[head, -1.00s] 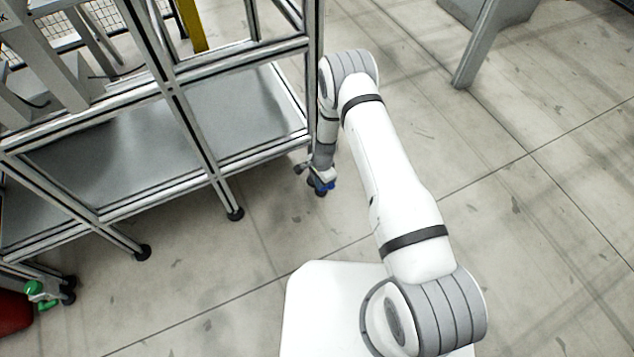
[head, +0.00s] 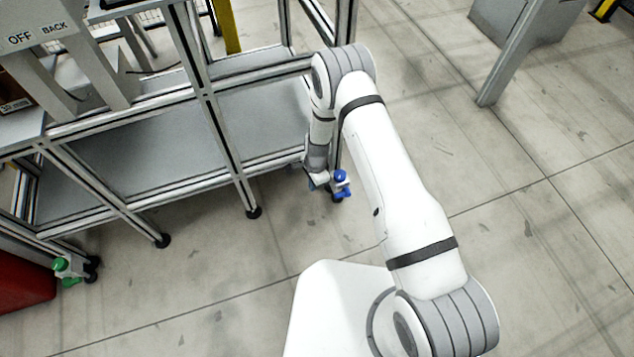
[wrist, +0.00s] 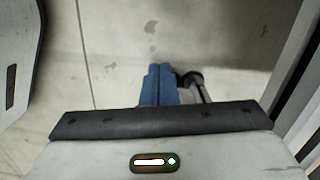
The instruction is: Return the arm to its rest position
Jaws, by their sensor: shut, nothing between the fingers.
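My arm shows in the head view, bent at the elbow, with its forearm hanging down beside the metal frame's right corner. My gripper (head: 341,184) has blue fingers and is low over the floor next to the frame's corner leg. In the wrist view my gripper (wrist: 159,84) points toward the floor, its two blue fingers together with nothing between them. A dark round frame foot (wrist: 192,78) shows just right of the fingertips; I cannot tell the gap between them.
The aluminium frame with a grey lower shelf (head: 140,140) fills the left, close to my forearm. A green-capped item (head: 67,270) and a red object (head: 22,285) are at the lower left. A grey stand (head: 505,65) is at the upper right. The floor (head: 540,240) on the right is clear.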

